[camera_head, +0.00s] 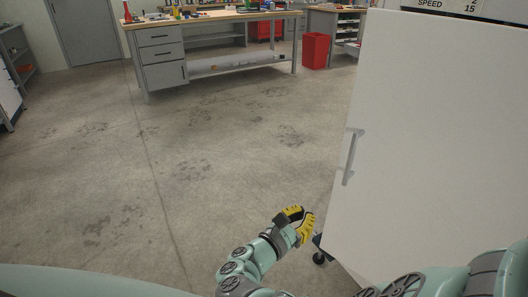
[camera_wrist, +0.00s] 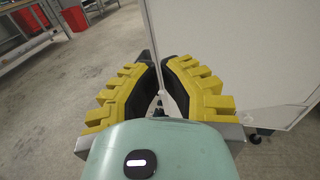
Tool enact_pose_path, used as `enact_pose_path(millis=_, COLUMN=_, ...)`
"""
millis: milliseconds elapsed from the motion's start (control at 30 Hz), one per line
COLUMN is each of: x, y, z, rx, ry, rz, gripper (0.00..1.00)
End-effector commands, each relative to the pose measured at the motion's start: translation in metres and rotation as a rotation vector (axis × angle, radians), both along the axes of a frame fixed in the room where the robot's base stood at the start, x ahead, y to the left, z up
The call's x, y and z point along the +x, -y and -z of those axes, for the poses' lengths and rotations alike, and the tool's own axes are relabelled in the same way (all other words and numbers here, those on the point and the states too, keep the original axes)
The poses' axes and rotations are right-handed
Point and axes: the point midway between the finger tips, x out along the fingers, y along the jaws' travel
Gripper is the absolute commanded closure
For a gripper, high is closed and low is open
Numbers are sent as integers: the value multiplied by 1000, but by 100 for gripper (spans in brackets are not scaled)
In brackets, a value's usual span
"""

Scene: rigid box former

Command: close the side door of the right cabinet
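A large white door panel (camera_head: 435,140) of the right cabinet fills the right side of the head view. Its grey bar handle (camera_head: 351,157) is near its left edge. How far the door stands open I cannot tell. My gripper (camera_head: 300,222) is low in front, just left of the panel's lower left corner and below the handle. In the wrist view my gripper (camera_wrist: 160,72) has its yellow, black-padded fingers nearly together, with nothing seen held. The white panel (camera_wrist: 220,50) rises behind and right of the fingers; contact cannot be told.
A black caster (camera_head: 319,258) is under the panel's lower left edge. The concrete floor (camera_head: 190,170) to the left is clear. A workbench (camera_head: 165,65) with drawers and a red bin (camera_head: 315,50) stand at the back. Shelving (camera_head: 10,75) is at far left.

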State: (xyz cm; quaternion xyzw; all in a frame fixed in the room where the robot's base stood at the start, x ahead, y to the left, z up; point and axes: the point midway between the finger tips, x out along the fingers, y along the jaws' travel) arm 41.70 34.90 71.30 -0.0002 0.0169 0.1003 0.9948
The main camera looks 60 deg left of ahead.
Motion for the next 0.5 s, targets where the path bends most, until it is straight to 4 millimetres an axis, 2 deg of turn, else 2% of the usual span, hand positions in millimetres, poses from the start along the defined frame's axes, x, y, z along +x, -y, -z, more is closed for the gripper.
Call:
enact_pose_path(millis=100, x=3, y=10, z=-8, rx=4, ry=28, rz=-12, gripper=100)
enact_pose_path(millis=267, x=11, y=11, z=-7, rx=7, ry=35, rz=-13, gripper=100)
enact_pose_path(millis=500, x=53, y=3, z=-7, rx=7, ry=37, rz=-6, gripper=100)
